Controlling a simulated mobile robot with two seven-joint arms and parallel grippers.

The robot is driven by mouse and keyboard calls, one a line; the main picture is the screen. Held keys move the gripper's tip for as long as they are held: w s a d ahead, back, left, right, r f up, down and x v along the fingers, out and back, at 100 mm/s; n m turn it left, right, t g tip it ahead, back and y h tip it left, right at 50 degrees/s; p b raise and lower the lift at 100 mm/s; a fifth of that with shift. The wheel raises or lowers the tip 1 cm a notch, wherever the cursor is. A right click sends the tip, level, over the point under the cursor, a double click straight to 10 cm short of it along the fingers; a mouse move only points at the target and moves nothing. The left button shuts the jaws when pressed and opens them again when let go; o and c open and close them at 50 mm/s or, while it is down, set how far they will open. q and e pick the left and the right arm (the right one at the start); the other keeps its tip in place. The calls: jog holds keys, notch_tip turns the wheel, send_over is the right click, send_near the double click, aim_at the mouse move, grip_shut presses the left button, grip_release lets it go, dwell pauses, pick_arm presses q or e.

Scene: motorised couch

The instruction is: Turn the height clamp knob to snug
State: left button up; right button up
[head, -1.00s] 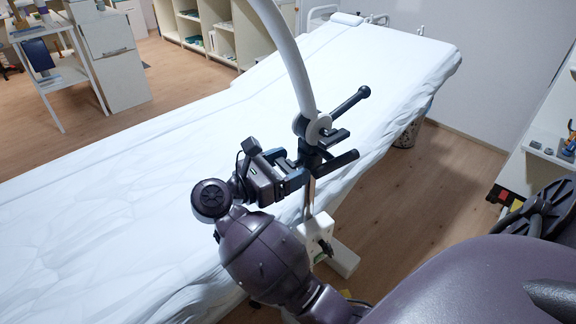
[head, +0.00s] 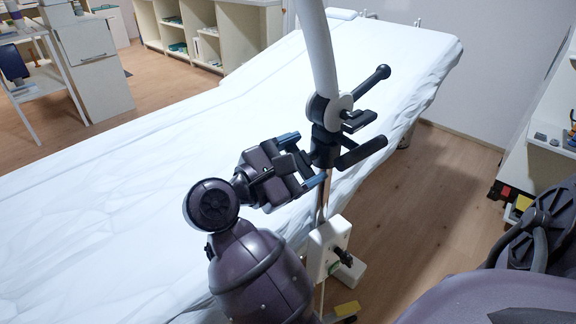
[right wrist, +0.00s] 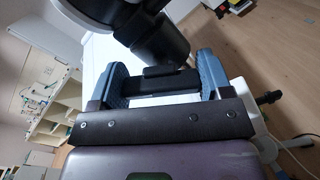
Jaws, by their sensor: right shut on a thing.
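A black clamp head (head: 325,135) sits on the upright pole under a curved white arm (head: 316,50). Its dark knob (right wrist: 168,80) lies between the blue-padded fingers of my right gripper (head: 303,160), which is shut on it from the left. In the head view the fingers largely hide this knob. In the right wrist view the knob spans the gap between the fingers (right wrist: 168,78), below the dark clamp body. I cannot tell how tight the knob is. My left gripper is out of view.
A long lever (head: 370,86) and a thick handle (head: 362,153) stick out right of the clamp. A white box (head: 328,245) with a black knob is lower on the pole. The sheeted couch (head: 120,190) lies behind. Floor (head: 435,200) to the right is clear.

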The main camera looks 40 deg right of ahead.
jog(key=shift+f+m+b, duration=0.3)
jog(key=shift+m+b, duration=0.55)
jog(key=shift+m, duration=0.05)
jog(key=shift+r+m+b, duration=0.15)
jog(key=shift+m+b, duration=0.2)
jog(key=shift+m, duration=0.15)
jog(key=shift+r, duration=0.1)
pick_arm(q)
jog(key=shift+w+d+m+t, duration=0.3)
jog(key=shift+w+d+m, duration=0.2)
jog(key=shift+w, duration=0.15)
pick_arm(e)
jog(key=o, duration=0.9)
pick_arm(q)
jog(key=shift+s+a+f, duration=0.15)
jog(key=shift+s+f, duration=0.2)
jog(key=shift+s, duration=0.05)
